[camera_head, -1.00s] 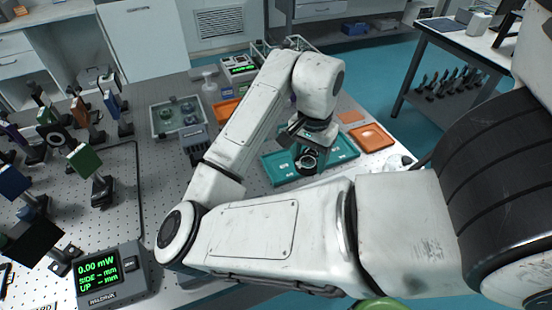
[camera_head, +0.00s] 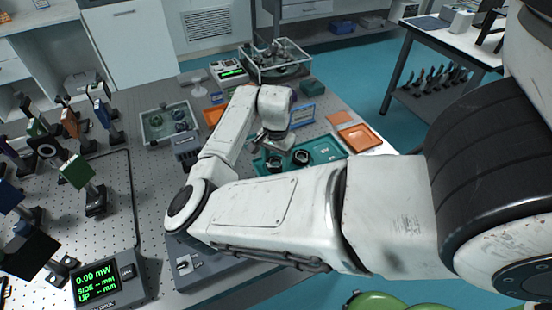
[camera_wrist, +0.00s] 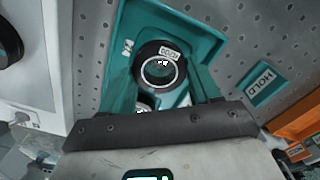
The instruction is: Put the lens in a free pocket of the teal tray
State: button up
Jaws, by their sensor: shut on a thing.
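The teal tray (camera_head: 328,152) lies on the perforated table; its right part looks empty in the head view. My gripper (camera_head: 274,150) is over the tray's left part, shut on a lens (camera_head: 274,163) in a black ring. In the wrist view this labelled black-ringed lens (camera_wrist: 160,68) shows in front of my gripper over the teal surface. A second black-ringed piece (camera_head: 301,157) sits in the tray just to the right. Another ring (camera_wrist: 145,103) shows partly in the wrist view, cut off by my gripper. I cannot tell the held lens's height over the tray.
An orange tray (camera_head: 358,137) lies right of the teal tray. A clear bin (camera_head: 166,127) and a grey box (camera_head: 187,147) stand to the left. A blue-framed item (camera_head: 303,115) is behind. A teal HOLD plate (camera_wrist: 263,82) lies on the table. Mounted optics stand far left.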

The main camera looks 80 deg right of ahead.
aim_at(276, 162)
jog(key=shift+f, duration=0.45)
jog(key=shift+f, duration=0.1)
jog(key=o, duration=0.8)
notch_tip(276, 162, up, 12)
jog(key=b, duration=0.1)
jog(key=shift+b, duration=0.3)
